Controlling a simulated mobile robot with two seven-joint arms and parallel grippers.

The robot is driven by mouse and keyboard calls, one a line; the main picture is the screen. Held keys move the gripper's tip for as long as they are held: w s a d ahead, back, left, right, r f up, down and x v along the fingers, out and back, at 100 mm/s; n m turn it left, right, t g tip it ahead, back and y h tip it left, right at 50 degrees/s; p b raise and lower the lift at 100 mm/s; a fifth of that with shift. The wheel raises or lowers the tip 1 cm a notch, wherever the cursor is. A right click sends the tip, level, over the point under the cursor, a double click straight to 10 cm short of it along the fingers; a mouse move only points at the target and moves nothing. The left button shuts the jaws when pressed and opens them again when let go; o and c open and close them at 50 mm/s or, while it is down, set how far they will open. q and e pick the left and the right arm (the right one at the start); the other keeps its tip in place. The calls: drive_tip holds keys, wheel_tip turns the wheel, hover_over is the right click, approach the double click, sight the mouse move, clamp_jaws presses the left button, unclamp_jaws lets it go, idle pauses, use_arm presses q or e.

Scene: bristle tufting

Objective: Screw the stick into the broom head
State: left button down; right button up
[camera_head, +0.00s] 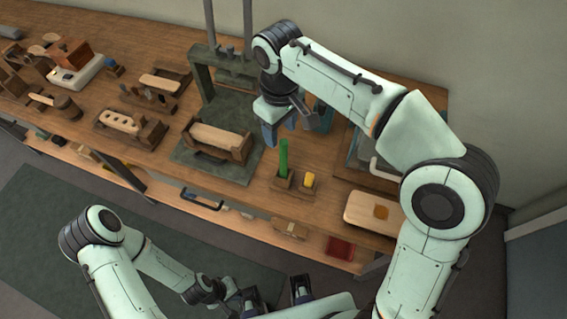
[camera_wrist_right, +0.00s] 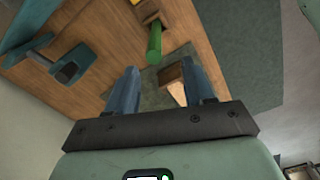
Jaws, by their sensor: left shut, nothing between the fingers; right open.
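A green stick (camera_head: 284,158) stands upright in a small wooden holder (camera_head: 283,183) near the bench's front edge. My right gripper (camera_head: 280,132) is open and empty, just above and slightly behind the stick. In the right wrist view the green stick (camera_wrist_right: 154,40) shows beyond the open fingertips (camera_wrist_right: 162,76), not between them. A pale wooden block (camera_head: 215,138), which looks like the broom head, lies in a wooden cradle on a dark green mat (camera_head: 185,157). Any hole in it is too small to tell. My left gripper (camera_head: 230,291) is shut and empty, low in front of the bench.
A yellow piece (camera_head: 309,180) sits beside the stick. A green press frame (camera_head: 203,75) stands behind the cradle. A pale board (camera_head: 372,212) lies at right. Wooden trays, including one with a holed block (camera_head: 120,122), are at left. Bare bench lies between mat and stick holder.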

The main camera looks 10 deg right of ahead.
sight(283, 150)
wheel_tip(283, 150, down, 3)
drive_tip(key=shift+s+f, duration=0.1)
drive_tip(key=shift+f+b, duration=0.3)
drive_tip(key=shift+f, duration=0.15)
drive_tip(key=shift+w+d+f+b, duration=0.1)
drive_tip(key=shift+f+b, duration=0.05)
drive_tip(key=shift+f, duration=0.7)
drive_tip(key=shift+w+d+f+b, duration=0.1)
drive_tip(key=shift+d+f, duration=0.05)
drive_tip(key=shift+f, duration=0.75)
drive_tip(key=shift+w+d+f+b, duration=0.1)
drive_tip(key=shift+f+b, duration=0.05)
drive_tip(key=shift+f, duration=0.7)
clamp_jaws()
